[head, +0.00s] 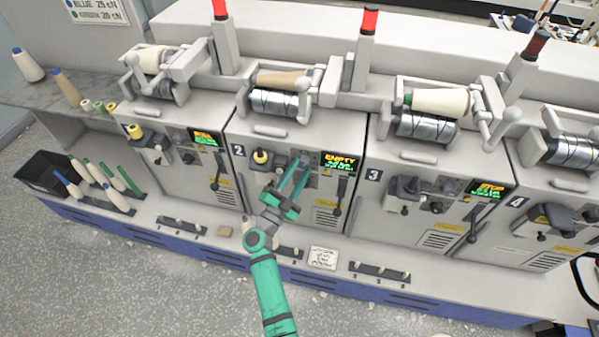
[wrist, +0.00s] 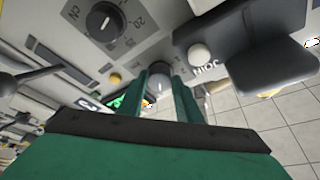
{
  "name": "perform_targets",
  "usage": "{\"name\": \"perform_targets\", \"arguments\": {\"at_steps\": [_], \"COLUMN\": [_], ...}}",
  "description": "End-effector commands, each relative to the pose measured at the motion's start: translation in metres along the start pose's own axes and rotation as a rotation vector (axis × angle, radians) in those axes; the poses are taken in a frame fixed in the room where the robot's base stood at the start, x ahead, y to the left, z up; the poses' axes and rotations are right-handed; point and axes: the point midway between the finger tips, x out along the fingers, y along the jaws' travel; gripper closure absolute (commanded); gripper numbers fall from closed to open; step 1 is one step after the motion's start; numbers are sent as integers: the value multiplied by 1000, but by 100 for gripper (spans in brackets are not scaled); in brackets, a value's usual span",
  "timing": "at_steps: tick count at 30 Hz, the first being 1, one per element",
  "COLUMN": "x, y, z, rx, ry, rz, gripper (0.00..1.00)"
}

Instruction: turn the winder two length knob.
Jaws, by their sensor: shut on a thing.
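Winder two (head: 238,172) is the grey unit with a blue "2" plate and a lit display reading "EMPTY" (head: 341,160). My gripper (head: 297,168) reaches up to its front panel, left of that display. In the wrist view my gripper (wrist: 158,82) has its two green fingers on either side of a dark round knob with a grey face (wrist: 159,88), and is shut on it. The knob's label and pointer cannot be read. In the head view the fingers largely cover it. A separate black dial marked "20" and "cN" (wrist: 103,20) is beside it in the wrist view.
A white button marked "JOIN" (wrist: 200,55) and a dark protruding block (wrist: 270,50) are close to the fingers. A yellow button (wrist: 115,79) is on the other side. A black lever (head: 341,192) hangs right of my gripper. The ledge below holds a white note (head: 323,258).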

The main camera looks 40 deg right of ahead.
Motion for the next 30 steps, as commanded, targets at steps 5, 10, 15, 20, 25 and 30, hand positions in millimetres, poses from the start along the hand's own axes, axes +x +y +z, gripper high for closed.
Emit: {"name": "perform_targets", "arguments": {"at_steps": [5,10,15,20,25,30], "x": [-1,-1,-1,0,0,0], "y": [-1,-2,-3,-3,-3,-3], "z": [0,0,0,-1,-1,-1], "rx": [145,264,350,404,432,440], "ry": [0,1,0,1,1,1], "rz": [62,111,148,171,182,186], "gripper": [91,91,91,91,91,91]}}
